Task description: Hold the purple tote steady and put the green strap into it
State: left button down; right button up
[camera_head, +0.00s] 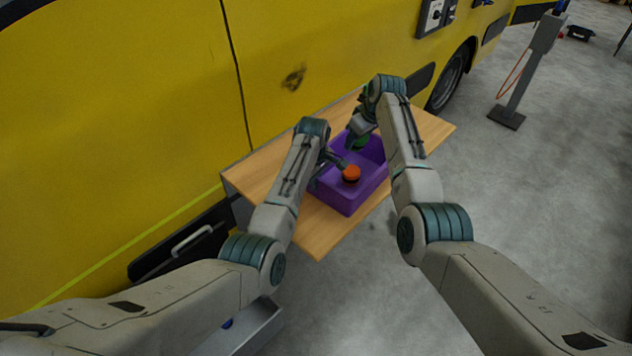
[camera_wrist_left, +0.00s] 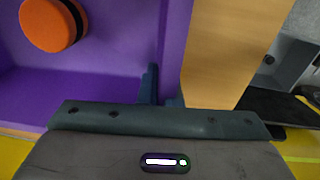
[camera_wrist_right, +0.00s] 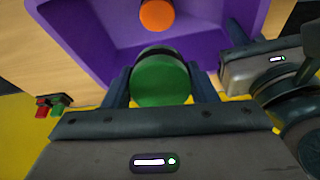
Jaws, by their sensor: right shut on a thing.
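The purple tote (camera_head: 347,207) stands on the wooden table. My left gripper (camera_head: 319,180) is at the tote's left wall; in the left wrist view its fingers (camera_wrist_left: 162,90) sit close on either side of the wall, shut on it. The green strap (camera_wrist_right: 161,80) is a round roll with a dark band. My right gripper (camera_wrist_right: 161,88) is shut on it, one finger on each side. In the head view the green strap (camera_head: 362,143) is over the tote's far part, partly hidden by the gripper; I cannot tell its exact height.
An orange roll with a dark band (camera_head: 351,173) lies inside the tote. Small red and green items (camera_wrist_right: 52,104) are on the table beside the tote. The table (camera_head: 322,236) stands against a yellow vehicle (camera_head: 130,90). A grey post (camera_head: 526,75) stands on the floor at right.

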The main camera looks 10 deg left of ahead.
jog(key=shift+f, duration=4.55)
jog(key=o, duration=1.2)
jog(key=v, duration=1.2)
